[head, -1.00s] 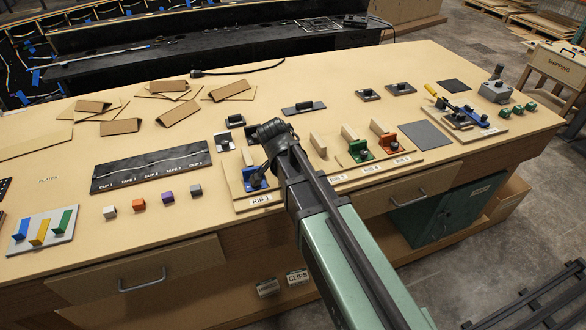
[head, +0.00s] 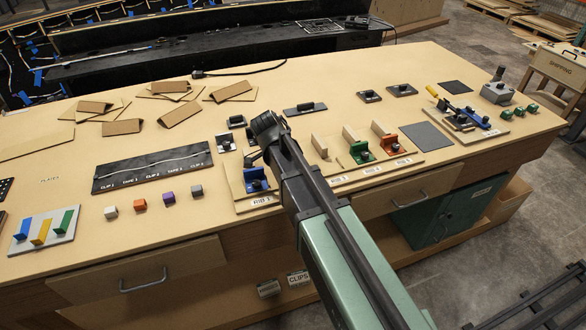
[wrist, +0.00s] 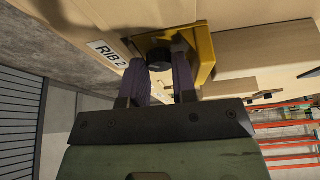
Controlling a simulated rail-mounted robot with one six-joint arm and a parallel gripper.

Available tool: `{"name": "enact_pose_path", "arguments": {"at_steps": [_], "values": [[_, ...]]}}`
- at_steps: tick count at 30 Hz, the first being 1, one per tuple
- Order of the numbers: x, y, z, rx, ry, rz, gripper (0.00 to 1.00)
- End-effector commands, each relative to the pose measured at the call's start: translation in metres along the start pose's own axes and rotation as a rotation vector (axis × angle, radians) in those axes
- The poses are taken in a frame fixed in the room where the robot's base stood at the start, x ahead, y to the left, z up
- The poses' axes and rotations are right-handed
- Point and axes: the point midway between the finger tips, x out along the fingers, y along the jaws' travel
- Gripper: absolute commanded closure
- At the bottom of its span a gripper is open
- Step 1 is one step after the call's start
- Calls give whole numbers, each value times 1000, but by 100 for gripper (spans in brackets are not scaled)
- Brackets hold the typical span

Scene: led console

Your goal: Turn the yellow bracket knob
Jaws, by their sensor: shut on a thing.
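In the wrist view the yellow bracket (wrist: 205,52) stands beside the label RIB 2 (wrist: 107,54). Its black round knob (wrist: 159,60) sits between the two dark ribbed fingers of my gripper (wrist: 161,70). The fingers are shut on the knob, one on either side. The knob's turn angle cannot be read, since the fingers cover its sides. In the head view my arm hides the yellow bracket, its knob and my fingertips.
The blue bracket (head: 256,180) on the RIB 1 board stands left of my arm. The green bracket (head: 361,152) and orange bracket (head: 389,145) stand to the right. Small coloured blocks (head: 140,205) lie at the front left.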

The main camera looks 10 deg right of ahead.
Motion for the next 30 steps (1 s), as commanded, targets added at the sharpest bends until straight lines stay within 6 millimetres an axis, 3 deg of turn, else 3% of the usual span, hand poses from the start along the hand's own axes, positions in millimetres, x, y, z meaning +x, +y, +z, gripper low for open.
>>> {"name": "enact_pose_path", "arguments": {"at_steps": [10,11,15,24,30], "values": [[-1,-1,0,1,1,-2,98],[-1,-1,0,1,1,-2,70],[-1,-1,0,1,0,-2,48],[-3,-2,-1,1,0,-3,47],[-28,-2,-9,3,0,-3,47]]}}
